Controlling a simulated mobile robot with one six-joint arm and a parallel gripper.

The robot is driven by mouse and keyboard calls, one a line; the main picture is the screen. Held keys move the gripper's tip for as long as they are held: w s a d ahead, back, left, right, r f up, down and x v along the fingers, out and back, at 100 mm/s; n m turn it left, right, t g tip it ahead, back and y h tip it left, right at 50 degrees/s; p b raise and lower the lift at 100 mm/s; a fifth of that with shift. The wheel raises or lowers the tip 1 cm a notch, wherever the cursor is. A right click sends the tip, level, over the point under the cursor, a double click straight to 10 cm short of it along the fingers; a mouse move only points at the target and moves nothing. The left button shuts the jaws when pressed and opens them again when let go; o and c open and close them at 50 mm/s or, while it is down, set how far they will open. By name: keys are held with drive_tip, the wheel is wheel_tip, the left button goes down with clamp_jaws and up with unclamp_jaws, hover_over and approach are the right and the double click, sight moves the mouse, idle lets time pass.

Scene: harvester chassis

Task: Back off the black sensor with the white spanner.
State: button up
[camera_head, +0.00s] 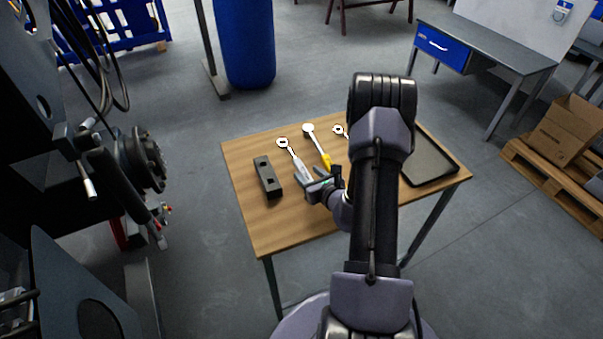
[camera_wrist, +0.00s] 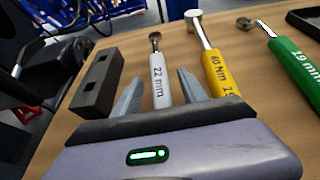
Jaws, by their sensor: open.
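The white spanner (camera_head: 299,167) lies on the wooden table with its ring end pointing away. Its white handle (camera_wrist: 159,84) is marked "22 mm" in the wrist view. My gripper (camera_wrist: 160,78) is open, with a finger on each side of this handle and gaps visible between. In the head view my gripper (camera_head: 318,186) is at the near end of the handle. I cannot pick out the black sensor for certain; dark machine parts (camera_head: 140,160) stand at the left.
A yellow-handled tool (camera_wrist: 220,78) lies right of the white spanner, and a green-handled one (camera_wrist: 293,62) further right. A black block with holes (camera_head: 267,177) lies to the left. A dark tray (camera_head: 430,165) is at the table's right. Floor shows between table and machine.

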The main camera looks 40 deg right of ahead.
sight(304, 171)
drive_tip(key=x, duration=0.3)
drive_tip(key=shift+w+b, duration=0.15)
drive_tip(key=shift+b, duration=0.15)
clamp_jaws()
idle(1.0)
